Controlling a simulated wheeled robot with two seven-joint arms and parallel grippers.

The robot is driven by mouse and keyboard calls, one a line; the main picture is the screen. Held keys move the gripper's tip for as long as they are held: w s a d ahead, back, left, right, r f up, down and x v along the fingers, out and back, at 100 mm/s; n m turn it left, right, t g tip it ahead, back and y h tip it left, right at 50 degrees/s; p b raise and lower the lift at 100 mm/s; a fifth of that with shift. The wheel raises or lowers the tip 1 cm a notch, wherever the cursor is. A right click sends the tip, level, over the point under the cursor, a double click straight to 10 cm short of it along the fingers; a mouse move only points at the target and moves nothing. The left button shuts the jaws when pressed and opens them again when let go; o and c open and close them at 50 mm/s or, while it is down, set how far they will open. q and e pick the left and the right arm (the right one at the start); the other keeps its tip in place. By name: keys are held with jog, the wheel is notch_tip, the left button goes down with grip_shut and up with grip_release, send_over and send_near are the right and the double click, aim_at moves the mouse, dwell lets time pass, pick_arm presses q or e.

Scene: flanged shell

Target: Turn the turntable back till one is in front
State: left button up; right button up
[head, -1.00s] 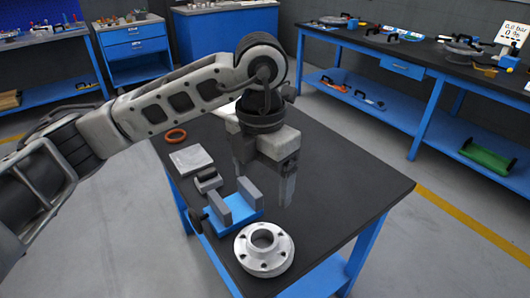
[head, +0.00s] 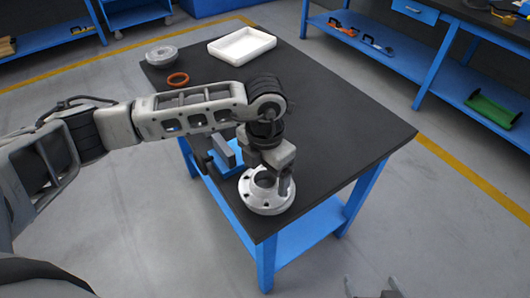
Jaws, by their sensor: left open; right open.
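A silver flanged ring (head: 255,200) with bolt holes and a raised hub lies near the front corner of the black table. My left gripper (head: 284,188) points down over it, open, with a finger by the right side of the hub. I cannot tell whether it touches the metal. My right gripper (head: 374,288) shows only at the bottom edge, open and empty, apart from the table. I cannot make out for certain which thing is the turntable; a grey round piece (head: 161,53) lies at the table's far left corner. No number one is readable.
A blue fixture with grey jaws (head: 225,155) stands just behind the flange, partly hidden by my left arm. An orange ring (head: 178,79) and a white tray (head: 242,45) lie farther back. The right half of the black table (head: 345,120) is clear.

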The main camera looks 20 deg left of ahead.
pick_arm(q)
jog(key=shift+f, duration=0.65)
